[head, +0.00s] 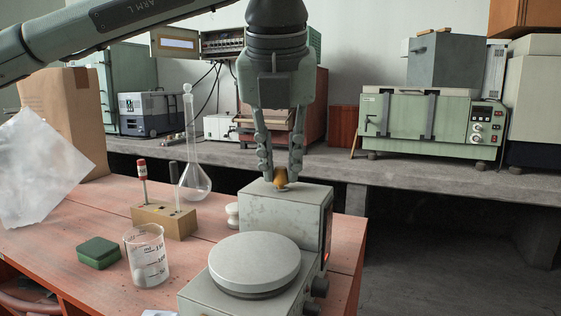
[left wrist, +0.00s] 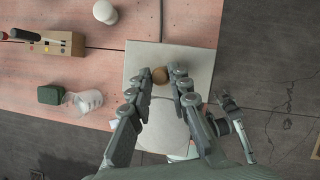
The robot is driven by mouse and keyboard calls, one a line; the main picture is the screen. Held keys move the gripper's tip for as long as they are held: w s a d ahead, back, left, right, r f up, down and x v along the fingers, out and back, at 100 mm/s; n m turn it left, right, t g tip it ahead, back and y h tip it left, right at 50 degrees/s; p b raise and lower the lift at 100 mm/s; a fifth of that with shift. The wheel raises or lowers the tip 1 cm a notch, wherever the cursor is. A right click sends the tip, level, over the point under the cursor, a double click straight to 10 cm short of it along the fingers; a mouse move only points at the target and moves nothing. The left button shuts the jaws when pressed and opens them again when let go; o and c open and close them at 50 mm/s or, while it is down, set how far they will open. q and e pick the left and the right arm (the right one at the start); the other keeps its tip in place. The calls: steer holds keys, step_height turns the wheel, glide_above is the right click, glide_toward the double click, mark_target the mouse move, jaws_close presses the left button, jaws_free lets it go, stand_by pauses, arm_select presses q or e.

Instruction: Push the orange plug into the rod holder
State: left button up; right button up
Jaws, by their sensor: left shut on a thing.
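The orange plug (head: 281,177) is between the fingertips of my left gripper (head: 280,172), which is shut on it. It is upright at the top of the grey housing (head: 285,207) behind the round plate of the stirrer. A small pale ring shows at the plug's foot; I take this spot for the rod holder, but its opening is hidden. I cannot tell how deep the plug sits. In the left wrist view the plug (left wrist: 160,75) shows as a brown round top between the fingers (left wrist: 168,78), over the pale housing.
A wooden block (head: 164,221) with upright sticks, a flask (head: 194,182), a beaker (head: 147,258) and a green box (head: 98,252) stand left of the stirrer. A white stopper (head: 232,215) is close beside the housing. The red table's right edge is near.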

mark_target(280, 169)
arm_select(q)
steer(key=shift+f, duration=0.15)
steer(key=shift+f+b, duration=0.1)
steer(key=shift+b, duration=0.35)
steer(key=o, duration=1.2)
steer(key=shift+r+p, duration=1.35)
steer(key=shift+r, duration=0.9)
steer(key=shift+r+p, duration=0.5)
steer(key=shift+r, duration=0.8)
